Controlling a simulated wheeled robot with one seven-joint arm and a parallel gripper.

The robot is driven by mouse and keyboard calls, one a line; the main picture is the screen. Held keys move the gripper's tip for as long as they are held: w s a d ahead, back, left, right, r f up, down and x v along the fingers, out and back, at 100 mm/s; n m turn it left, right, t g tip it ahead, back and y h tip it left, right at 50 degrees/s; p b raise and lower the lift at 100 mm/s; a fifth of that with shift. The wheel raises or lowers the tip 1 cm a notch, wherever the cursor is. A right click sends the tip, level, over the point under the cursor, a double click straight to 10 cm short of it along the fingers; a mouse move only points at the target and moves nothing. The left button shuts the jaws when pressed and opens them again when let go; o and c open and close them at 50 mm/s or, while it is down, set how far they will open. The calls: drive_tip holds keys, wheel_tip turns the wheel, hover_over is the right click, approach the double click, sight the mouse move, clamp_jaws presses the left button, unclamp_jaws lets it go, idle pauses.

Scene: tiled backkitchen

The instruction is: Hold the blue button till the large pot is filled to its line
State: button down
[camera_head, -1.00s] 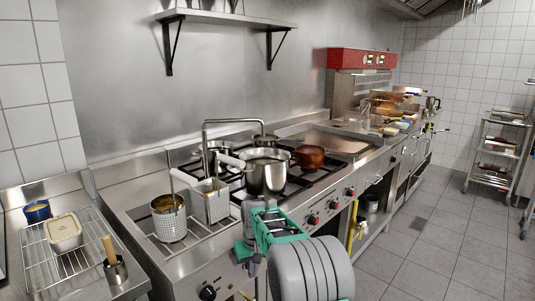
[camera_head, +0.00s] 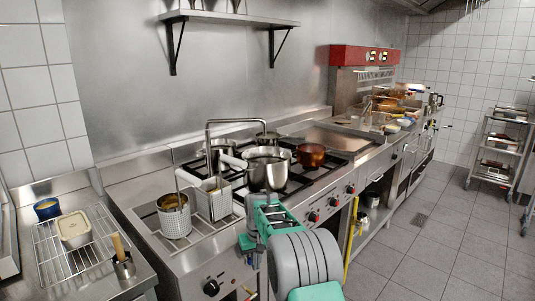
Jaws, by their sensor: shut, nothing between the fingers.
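The large pot (camera_head: 268,174) is a steel pot with a long pale handle, standing on the front of the stove. A bent steel pipe (camera_head: 236,121) arches above it, with its end over the pot's back part. The fill line and the water level inside cannot be made out. I cannot make out a blue button. My arm, green and grey, reaches up to the stove's front edge just below the pot and hides part of the stove front. My gripper's fingers do not show.
A copper pan (camera_head: 311,155) sits right of the pot. Red-marked knobs (camera_head: 332,202) line the stove front. A wire rack (camera_head: 76,262) with small containers is at far left.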

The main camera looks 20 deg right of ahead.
drive_tip(key=shift+s+d+r+t+b, duration=0.15)
drive_tip(key=shift+s+d+r+b, duration=0.2)
drive_tip(key=shift+s+d, duration=0.15)
drive_tip(key=shift+s+d+r+t+b, duration=0.2)
drive_tip(key=shift+s+d+b, duration=0.15)
drive_tip(key=shift+d, duration=0.25)
drive_tip(key=shift+s, duration=0.1)
